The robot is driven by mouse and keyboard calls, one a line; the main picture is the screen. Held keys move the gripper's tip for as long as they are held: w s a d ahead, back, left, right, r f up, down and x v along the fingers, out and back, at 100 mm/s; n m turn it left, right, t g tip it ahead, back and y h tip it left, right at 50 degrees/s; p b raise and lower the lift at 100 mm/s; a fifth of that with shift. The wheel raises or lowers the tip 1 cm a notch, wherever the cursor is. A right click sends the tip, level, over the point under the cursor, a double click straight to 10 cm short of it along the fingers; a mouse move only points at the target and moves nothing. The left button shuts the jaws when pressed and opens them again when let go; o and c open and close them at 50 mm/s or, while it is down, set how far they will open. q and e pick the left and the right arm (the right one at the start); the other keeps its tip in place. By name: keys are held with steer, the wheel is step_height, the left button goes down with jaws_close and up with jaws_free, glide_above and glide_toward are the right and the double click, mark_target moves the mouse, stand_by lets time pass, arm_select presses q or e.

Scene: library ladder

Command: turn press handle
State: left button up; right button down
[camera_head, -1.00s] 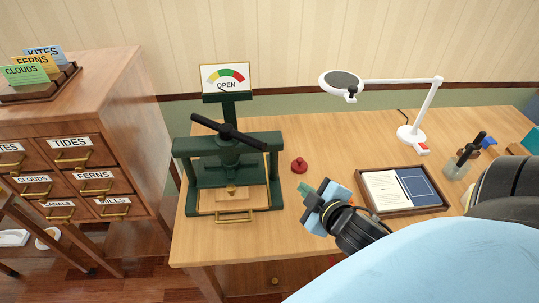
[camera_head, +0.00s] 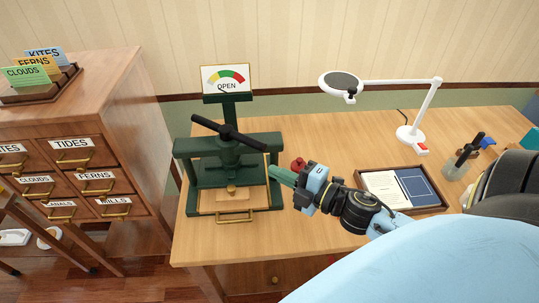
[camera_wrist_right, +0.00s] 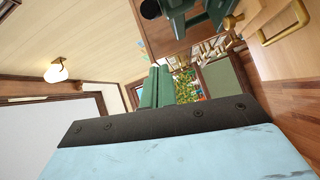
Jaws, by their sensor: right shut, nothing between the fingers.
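The dark green press (camera_head: 240,175) stands on the desk, and its black bar handle (camera_head: 229,133) lies slantwise across the top, its left end pointing up and left. The fingers also show in the right wrist view (camera_wrist_right: 155,88), with part of the press (camera_wrist_right: 190,18) at the top. My left gripper is out of view.
A red knob-like object (camera_head: 298,163) sits behind my right gripper, partly hidden. A framed tray (camera_head: 420,207) with papers, a white lamp (camera_head: 412,132) and a pen cup (camera_head: 457,168) stand to the right. A drawer cabinet (camera_head: 122,80) stands left. The desk behind the press's right side is clear.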

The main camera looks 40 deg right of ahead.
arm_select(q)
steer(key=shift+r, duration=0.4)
arm_select(e)
steer(key=w+d+f, duration=0.1)
steer(key=w+d, duration=0.1)
steer(key=w, duration=0.4)
steer(key=shift+w, duration=0.2)
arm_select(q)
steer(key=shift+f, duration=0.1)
